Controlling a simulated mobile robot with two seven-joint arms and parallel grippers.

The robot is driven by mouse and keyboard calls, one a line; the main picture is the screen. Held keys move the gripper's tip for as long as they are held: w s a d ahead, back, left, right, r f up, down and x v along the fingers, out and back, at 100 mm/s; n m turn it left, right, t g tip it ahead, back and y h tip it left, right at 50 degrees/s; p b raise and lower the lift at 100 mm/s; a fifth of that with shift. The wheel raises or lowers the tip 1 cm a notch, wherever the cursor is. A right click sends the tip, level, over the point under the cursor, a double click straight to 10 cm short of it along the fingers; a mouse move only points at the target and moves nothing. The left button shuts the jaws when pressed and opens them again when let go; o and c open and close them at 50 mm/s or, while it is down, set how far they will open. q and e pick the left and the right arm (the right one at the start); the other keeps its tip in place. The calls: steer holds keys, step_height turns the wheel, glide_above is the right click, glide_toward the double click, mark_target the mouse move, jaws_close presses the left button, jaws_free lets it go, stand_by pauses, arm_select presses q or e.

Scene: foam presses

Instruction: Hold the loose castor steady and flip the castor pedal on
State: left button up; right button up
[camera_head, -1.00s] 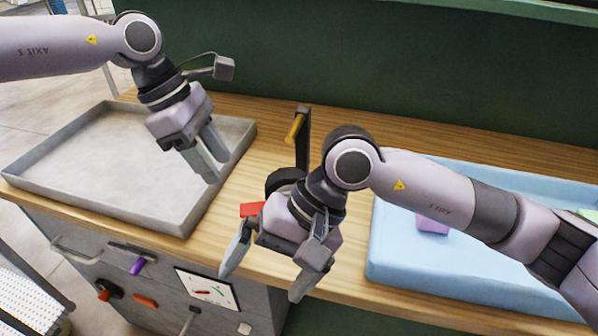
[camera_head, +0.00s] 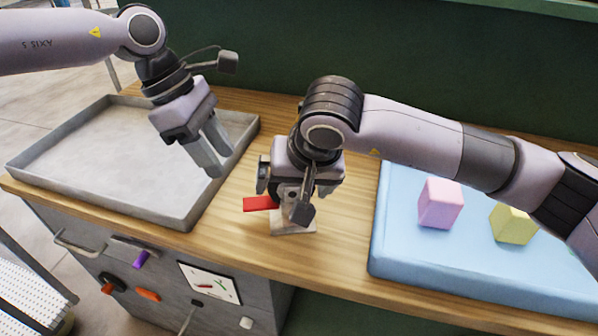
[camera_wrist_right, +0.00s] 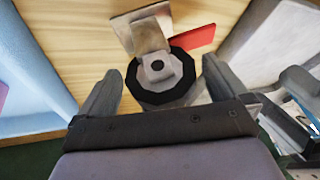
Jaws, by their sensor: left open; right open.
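The castor, with a black wheel (camera_wrist_right: 133,80) and a grey plate (camera_wrist_right: 150,35), lies between the spread fingers of my right gripper (camera_wrist_right: 162,69) in the right wrist view. I cannot tell if either finger touches it. The red pedal (camera_wrist_right: 192,40) sticks out from the castor's side. In the head view the red pedal (camera_head: 257,204) points left and the castor's pale base (camera_head: 295,224) shows beneath my right gripper (camera_head: 282,198), which hides the rest. My left gripper (camera_head: 220,163) is open and empty above the right rim of the grey tray.
The grey metal tray (camera_head: 95,203) sits on the left of the wooden bench (camera_head: 240,222). A light blue tray (camera_head: 392,235) on the right holds a pink block (camera_head: 440,203) and a yellow block (camera_head: 513,224). The cabinet front (camera_head: 85,262) has handles and levers. The bench between the trays is narrow.

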steer(key=shift+x, duration=0.75)
